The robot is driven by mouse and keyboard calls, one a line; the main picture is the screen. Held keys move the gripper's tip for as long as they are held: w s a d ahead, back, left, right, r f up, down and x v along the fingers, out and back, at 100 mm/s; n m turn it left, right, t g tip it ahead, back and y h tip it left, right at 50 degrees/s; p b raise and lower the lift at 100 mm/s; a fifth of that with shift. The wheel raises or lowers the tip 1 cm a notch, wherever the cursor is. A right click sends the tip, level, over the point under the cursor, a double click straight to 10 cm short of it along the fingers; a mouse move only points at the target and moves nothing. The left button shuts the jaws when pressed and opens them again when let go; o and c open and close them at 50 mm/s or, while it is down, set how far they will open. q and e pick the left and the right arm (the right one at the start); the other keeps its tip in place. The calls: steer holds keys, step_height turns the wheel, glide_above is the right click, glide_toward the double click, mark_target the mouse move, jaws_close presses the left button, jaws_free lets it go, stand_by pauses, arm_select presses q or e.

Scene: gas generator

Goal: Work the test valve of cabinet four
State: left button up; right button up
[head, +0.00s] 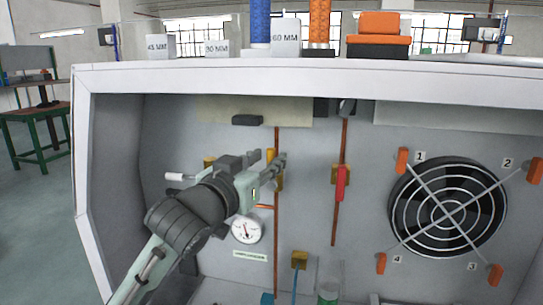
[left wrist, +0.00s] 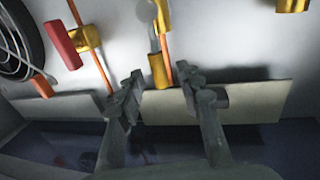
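An open-fronted grey cabinet (head: 300,75) holds copper pipes with brass valves on its back wall. No label marks which one is the test valve. My left gripper (head: 280,162) reaches in at the middle pipe, partly covering its brass valve (head: 279,180). In the left wrist view my left gripper (left wrist: 158,95) is open. A brass fitting (left wrist: 158,72) on a copper pipe shows between and beyond its fingers; contact cannot be told. A red-handled valve (head: 340,183) sits to the right, and its handle shows in the left wrist view (left wrist: 63,46). My right gripper is not in view.
A gauge (head: 247,229) is below my left gripper. A white-tipped handle (head: 176,177) is to its left. A round fan (head: 448,210) with numbered orange latches (head: 403,160) fills the right side. Blocks and an orange case (head: 378,46) stand on the cabinet top.

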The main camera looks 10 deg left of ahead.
arm_select(q)
steer(key=shift+w+d, duration=0.25)
steer(key=shift+w, duration=1)
jaws_close()
